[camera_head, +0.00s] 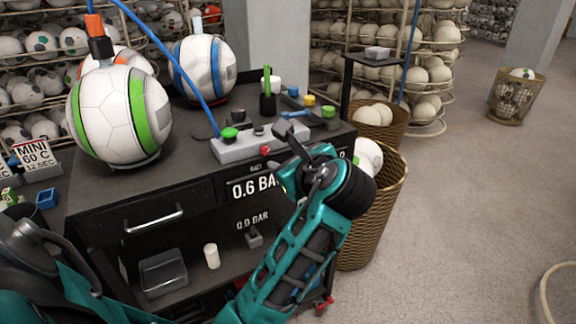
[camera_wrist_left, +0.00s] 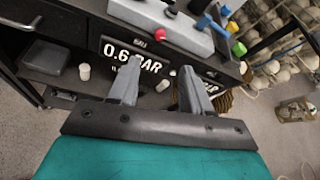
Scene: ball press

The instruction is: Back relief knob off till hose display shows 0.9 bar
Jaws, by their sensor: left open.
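A grey valve block (camera_head: 240,147) sits on the black cart top, with a red knob (camera_head: 265,150) on its front and a green knob (camera_head: 229,133) on top. The red knob also shows in the wrist view (camera_wrist_left: 160,34). I cannot tell which knob is the relief knob. A front display (camera_head: 252,187) reads 0.6 BAR, partly covered by my arm; its small label is unreadable. A lower display (camera_head: 252,220) reads 0.0 BAR. My left gripper (camera_head: 284,152) is open and empty near the cart's front edge, apart from the red knob. My right gripper is not identifiable.
Wicker baskets (camera_head: 378,205) stand right of the cart.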

